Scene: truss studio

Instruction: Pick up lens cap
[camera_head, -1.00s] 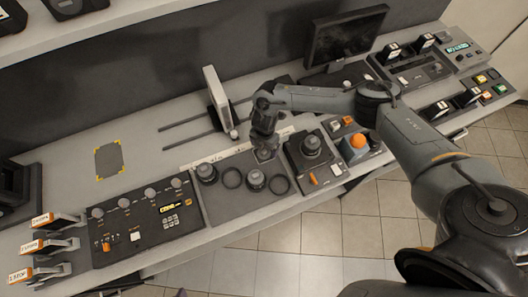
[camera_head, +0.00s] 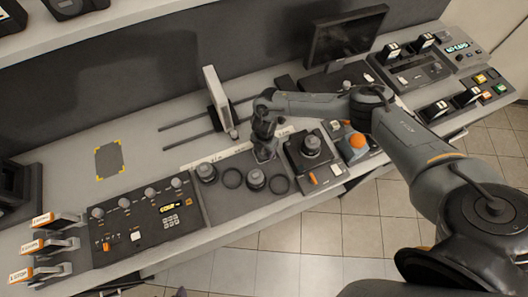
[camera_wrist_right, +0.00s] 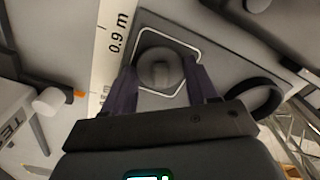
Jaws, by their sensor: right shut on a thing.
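The lens cap (camera_wrist_right: 158,68) is a dark round disc with a raised grip bar, in the right wrist view. It sits within a white outline on a grey panel. My right gripper (camera_wrist_right: 160,88) has one finger on each side of it and is shut on it. In the head view my right gripper (camera_head: 264,154) points down at the back right of the grey panel (camera_head: 222,204), and it hides the cap there. I cannot tell whether the cap is clear of the panel. My left gripper is not in view.
Two dark lens-like cylinders (camera_head: 255,180) and two black rings (camera_head: 279,184) stand on the panel. A joystick unit (camera_head: 311,147) is close on the right. An upright white-edged plate (camera_head: 215,98) stands behind.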

